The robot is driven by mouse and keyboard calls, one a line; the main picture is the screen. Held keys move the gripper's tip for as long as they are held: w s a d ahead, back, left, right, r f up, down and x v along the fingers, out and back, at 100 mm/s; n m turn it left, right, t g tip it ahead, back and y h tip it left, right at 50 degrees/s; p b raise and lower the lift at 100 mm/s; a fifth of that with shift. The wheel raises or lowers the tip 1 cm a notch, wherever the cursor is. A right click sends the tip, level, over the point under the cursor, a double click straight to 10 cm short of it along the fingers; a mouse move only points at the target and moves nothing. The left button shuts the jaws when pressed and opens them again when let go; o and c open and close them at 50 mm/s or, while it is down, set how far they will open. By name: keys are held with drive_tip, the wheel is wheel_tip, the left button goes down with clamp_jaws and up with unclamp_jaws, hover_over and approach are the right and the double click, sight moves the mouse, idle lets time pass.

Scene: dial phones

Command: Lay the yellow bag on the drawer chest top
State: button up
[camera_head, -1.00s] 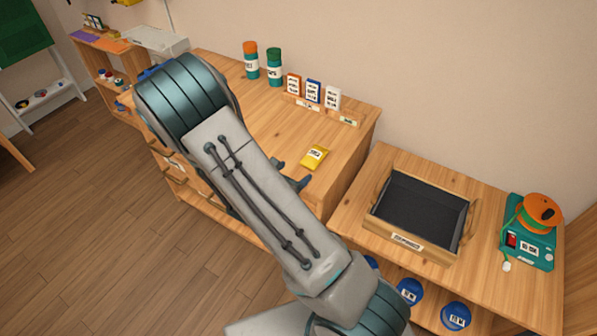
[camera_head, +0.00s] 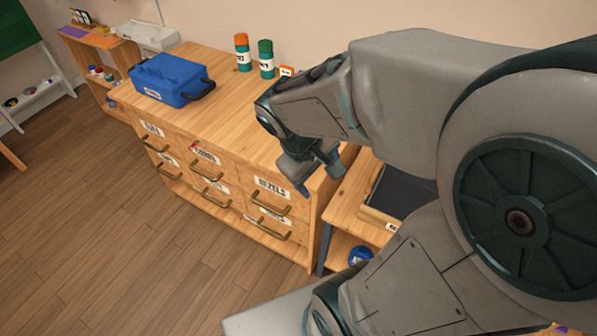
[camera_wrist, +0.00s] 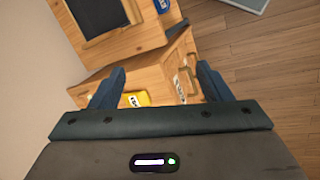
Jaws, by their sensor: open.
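The yellow bag (camera_wrist: 136,99) lies flat on the drawer chest top in the wrist view, partly covered by my gripper's body. In the head view my arm hides it. The wooden drawer chest (camera_head: 235,113) has labelled drawers with brass handles; its top also shows in the wrist view (camera_wrist: 150,72). My gripper (camera_head: 318,178) is at the chest's right front edge in the head view. Its fingers are apart with nothing between the tips in the wrist view (camera_wrist: 162,70). The bag appears nearer the left finger, and no contact shows.
A blue case (camera_head: 170,80) stands on the chest's left part. An orange-topped bottle (camera_head: 242,55) and a green-topped bottle (camera_head: 266,60) stand at the back. A black-lined tray (camera_head: 402,192) sits on the lower table at right. The chest's middle is clear.

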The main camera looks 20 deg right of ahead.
drive_tip(key=s+a+r+m+t+y, duration=0.2)
drive_tip(key=a+r+m+y, duration=0.1)
drive_tip(key=a+r+m, duration=0.1)
drive_tip(key=shift+s+a+r+t+y, duration=0.3)
drive_tip(key=shift+s+a+r+y, duration=0.1)
drive_tip(key=shift+a+r, duration=0.25)
